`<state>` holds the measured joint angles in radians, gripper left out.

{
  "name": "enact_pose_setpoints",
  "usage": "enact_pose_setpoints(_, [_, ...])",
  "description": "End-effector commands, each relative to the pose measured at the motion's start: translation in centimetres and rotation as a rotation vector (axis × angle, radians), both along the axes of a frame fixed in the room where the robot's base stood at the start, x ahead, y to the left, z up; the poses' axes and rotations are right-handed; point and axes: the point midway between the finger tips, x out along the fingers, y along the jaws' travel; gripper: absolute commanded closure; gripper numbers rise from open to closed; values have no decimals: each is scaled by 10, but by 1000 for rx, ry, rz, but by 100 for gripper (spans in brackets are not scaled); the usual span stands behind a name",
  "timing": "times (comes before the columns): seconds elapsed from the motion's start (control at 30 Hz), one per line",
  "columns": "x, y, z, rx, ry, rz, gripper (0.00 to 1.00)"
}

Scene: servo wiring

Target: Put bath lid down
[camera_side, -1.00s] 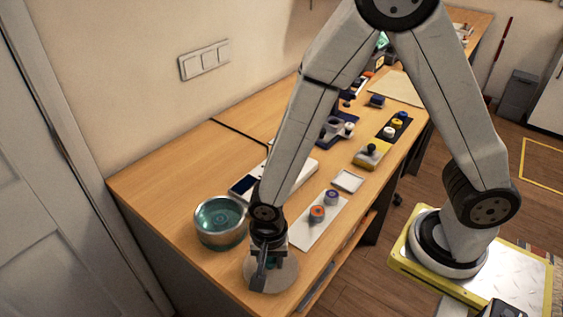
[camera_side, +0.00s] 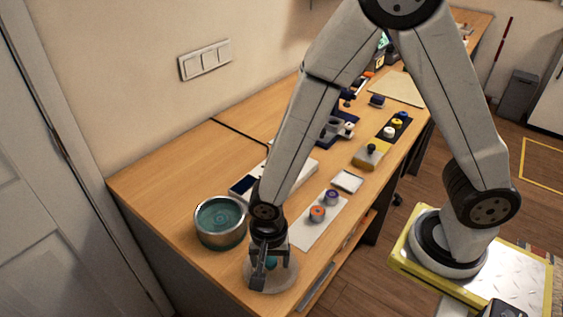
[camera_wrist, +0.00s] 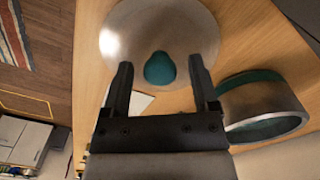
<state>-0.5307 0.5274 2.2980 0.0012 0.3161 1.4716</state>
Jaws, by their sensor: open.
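The bath lid (camera_side: 288,279) is a pale round disc with a teal knob, lying on the wooden table near its front left corner. In the wrist view the lid (camera_wrist: 190,22) shows at the top, with its teal knob (camera_wrist: 159,69) between my fingers. My gripper (camera_side: 271,280) is open, just above the lid, with a finger on each side of the knob; in the wrist view my gripper (camera_wrist: 160,75) shows gaps beside the knob. The bath (camera_side: 220,224) is a round metal pot with teal contents, open at the top, left of my gripper. It also shows in the wrist view (camera_wrist: 268,112).
A white device with a dark display (camera_side: 243,186) stands behind my gripper. A white mat (camera_side: 308,234) with two small capped jars lies to the right. A small white tray (camera_side: 348,181) and a yellow block (camera_side: 368,157) are farther back. The table's front edge is close to the lid.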

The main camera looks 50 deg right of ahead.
Motion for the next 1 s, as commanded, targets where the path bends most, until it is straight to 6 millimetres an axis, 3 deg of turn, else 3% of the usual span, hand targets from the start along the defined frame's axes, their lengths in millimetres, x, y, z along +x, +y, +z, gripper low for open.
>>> enact_pose_setpoints(1.0, [1,0,103,2,-3,0,24])
